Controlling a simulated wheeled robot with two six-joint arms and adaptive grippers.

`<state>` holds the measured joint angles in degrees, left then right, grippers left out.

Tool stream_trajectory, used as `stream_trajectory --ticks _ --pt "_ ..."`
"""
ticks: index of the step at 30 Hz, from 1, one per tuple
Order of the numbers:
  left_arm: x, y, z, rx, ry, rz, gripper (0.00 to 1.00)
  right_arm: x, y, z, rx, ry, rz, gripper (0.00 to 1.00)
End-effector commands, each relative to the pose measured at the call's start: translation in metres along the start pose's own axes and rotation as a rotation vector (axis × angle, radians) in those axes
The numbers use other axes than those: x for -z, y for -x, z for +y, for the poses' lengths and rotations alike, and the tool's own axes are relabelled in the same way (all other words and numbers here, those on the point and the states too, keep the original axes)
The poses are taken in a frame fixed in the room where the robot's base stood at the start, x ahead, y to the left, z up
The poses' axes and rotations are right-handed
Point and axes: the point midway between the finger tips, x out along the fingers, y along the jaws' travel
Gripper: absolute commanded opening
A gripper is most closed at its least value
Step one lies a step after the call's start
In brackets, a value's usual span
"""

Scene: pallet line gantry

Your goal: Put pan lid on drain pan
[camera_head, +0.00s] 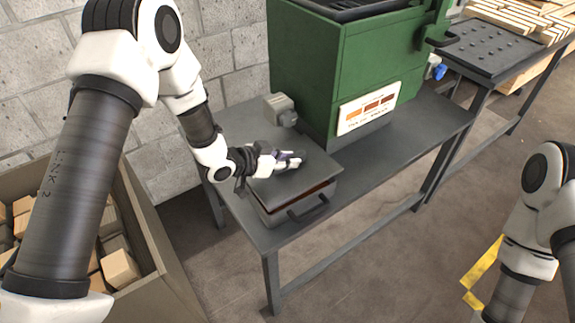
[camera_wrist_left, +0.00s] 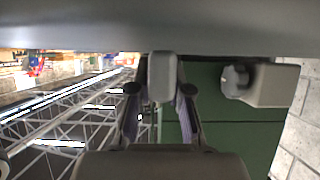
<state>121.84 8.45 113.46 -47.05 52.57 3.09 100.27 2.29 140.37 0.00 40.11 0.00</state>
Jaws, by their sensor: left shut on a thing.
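The pan lid (camera_head: 312,178) is a flat dark-grey plate over the drain pan (camera_head: 268,216), a grey box with a dark front handle on the bench. A reddish-brown strip shows between lid and pan at the front right. Whether the lid touches the pan I cannot tell. My left gripper (camera_head: 290,160) is shut on the lid's grip, above the plate. In the left wrist view the lid (camera_wrist_left: 100,25) fills the top, and its grey grip (camera_wrist_left: 163,78) sits between the fingers. My right gripper is out of view; only its arm shows at the right edge.
The grey bench (camera_head: 408,130) carries a green machine (camera_head: 330,75) behind the pan, with a small grey fitting (camera_head: 280,108) on its left. A box of wood blocks (camera_head: 165,265) stands at left. A block wall (camera_head: 225,50) is behind. Bench top right of the pan is clear.

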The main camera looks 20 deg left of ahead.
Motion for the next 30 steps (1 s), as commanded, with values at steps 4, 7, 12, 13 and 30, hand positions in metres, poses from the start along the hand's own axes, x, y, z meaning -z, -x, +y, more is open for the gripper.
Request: stream_trajectory --ticks 4,7,12,13,30 --pt "-0.021 -0.011 0.001 -0.001 0.002 -0.002 0.0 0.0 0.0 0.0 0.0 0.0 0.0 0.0" --pt "-0.021 -0.011 0.001 0.0 0.0 0.001 0.0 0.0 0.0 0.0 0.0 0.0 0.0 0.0" --pt "-0.024 -0.012 0.001 0.0 0.001 0.0 0.0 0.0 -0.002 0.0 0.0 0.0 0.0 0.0" --pt "-0.025 -0.012 0.001 0.0 0.001 0.0 0.0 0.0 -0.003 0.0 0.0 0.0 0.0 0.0" --pt "-0.029 -0.014 0.001 0.0 0.001 0.0 0.43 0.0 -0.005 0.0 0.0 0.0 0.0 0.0"
